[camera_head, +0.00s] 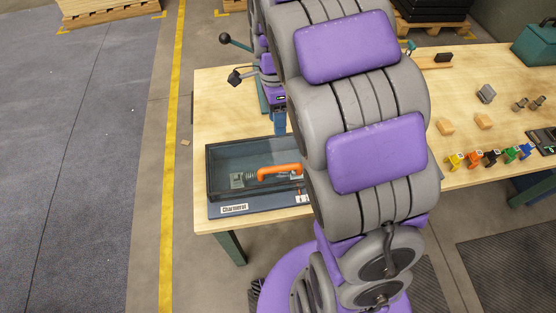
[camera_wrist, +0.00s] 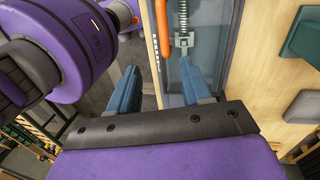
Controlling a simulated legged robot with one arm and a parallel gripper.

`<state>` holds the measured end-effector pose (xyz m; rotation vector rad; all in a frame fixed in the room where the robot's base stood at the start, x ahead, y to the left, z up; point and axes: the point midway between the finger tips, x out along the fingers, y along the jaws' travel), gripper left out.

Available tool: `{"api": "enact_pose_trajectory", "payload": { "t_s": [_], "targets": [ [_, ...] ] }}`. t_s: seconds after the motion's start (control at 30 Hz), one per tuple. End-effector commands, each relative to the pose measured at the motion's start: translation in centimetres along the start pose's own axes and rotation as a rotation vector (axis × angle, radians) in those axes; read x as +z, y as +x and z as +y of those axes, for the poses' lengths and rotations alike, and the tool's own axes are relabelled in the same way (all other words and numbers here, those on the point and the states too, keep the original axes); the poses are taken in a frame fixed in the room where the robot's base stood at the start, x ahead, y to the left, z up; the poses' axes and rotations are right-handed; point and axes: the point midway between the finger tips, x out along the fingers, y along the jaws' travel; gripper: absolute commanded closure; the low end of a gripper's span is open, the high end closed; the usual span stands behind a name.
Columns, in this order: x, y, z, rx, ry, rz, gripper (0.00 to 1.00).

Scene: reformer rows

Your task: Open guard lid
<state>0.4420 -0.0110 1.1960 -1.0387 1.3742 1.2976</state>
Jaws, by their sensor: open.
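The guard lid (camera_head: 225,160) is a clear, dark-framed box cover at the table's left front, and it looks closed. Under it are an orange handle (camera_head: 279,171) and a metal spring part (camera_head: 243,179). In the wrist view the orange handle (camera_wrist: 161,35) and spring (camera_wrist: 184,18) show beyond my fingers. My gripper (camera_wrist: 160,85) is open and empty, its two blue fingers apart. The right finger overlaps the lid area in the picture; I cannot tell whether it touches. My arm hides the lid's right end in the head view.
The wooden table (camera_head: 222,95) has bare room behind the lid. A black-knobbed lever (camera_head: 225,38) stands at the back left. Small coloured clamps (camera_head: 490,157), wooden blocks (camera_head: 484,121) and a green case (camera_head: 536,44) lie on the right. Open floor (camera_head: 75,170) is on the left.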

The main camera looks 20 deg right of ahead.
Motion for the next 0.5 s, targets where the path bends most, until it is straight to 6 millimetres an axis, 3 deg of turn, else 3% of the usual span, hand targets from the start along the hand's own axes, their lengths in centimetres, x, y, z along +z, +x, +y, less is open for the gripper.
{"api": "enact_pose_trajectory", "payload": {
  "t_s": [0.27,0.5],
  "targets": [
    [0.1,1.3,-1.0,0.006,0.064,-0.003,0.52],
    [0.1,5.6,-0.8,0.011,0.063,-0.003,0.52]
  ]
}}
